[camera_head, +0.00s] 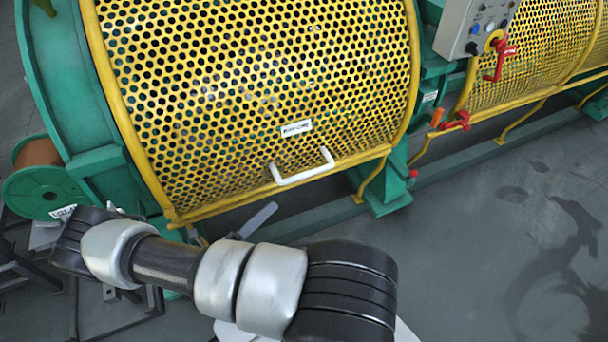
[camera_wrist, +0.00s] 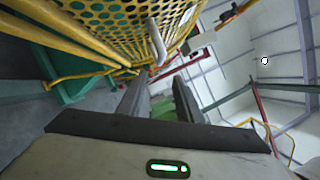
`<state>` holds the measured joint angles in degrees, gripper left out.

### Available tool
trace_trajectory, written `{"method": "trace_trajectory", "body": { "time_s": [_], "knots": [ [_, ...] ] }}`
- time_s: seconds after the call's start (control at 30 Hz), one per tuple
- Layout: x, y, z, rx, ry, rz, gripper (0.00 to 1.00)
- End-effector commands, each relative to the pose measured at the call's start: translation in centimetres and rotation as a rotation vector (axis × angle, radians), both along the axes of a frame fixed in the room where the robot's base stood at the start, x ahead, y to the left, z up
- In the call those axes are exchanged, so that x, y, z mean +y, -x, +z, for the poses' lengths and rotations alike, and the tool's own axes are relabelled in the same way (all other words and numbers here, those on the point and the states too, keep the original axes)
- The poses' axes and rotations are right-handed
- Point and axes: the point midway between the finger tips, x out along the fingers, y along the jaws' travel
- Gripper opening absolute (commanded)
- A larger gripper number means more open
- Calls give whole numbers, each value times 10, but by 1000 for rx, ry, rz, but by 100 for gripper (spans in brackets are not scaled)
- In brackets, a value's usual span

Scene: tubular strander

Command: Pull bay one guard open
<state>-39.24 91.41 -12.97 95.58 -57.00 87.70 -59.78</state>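The bay one guard (camera_head: 260,85) is a curved yellow perforated cover, lying down over the green machine in the head view. Its white handle (camera_head: 302,168) is on the lower front edge, below a small white label. In the wrist view the guard (camera_wrist: 105,22) fills the upper left, and the handle (camera_wrist: 157,42) stands ahead of the fingers, slightly above them. My gripper (camera_wrist: 160,88) is open, its two dark fingers apart with nothing between them. It is clear of the handle. In the head view my arm hides most of the gripper, below the handle.
A control box (camera_head: 474,25) hangs at the upper right, with a red lever (camera_head: 498,60) below it. Another yellow guard (camera_head: 540,50) lies further right. A green spool (camera_head: 42,185) is at the left. The grey floor (camera_head: 480,250) at the right is clear.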

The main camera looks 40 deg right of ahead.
Motion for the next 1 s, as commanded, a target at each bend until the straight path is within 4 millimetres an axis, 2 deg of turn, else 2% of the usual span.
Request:
{"method": "trace_trajectory", "body": {
  "time_s": [0.6,0.8,1.0],
  "knots": [
    [-125,-11,28,-2,0,-5,32],
    [-148,-14,33,-4,-2,-3,32],
    [-155,-14,34,-2,-2,-2,32]
  ]
}}
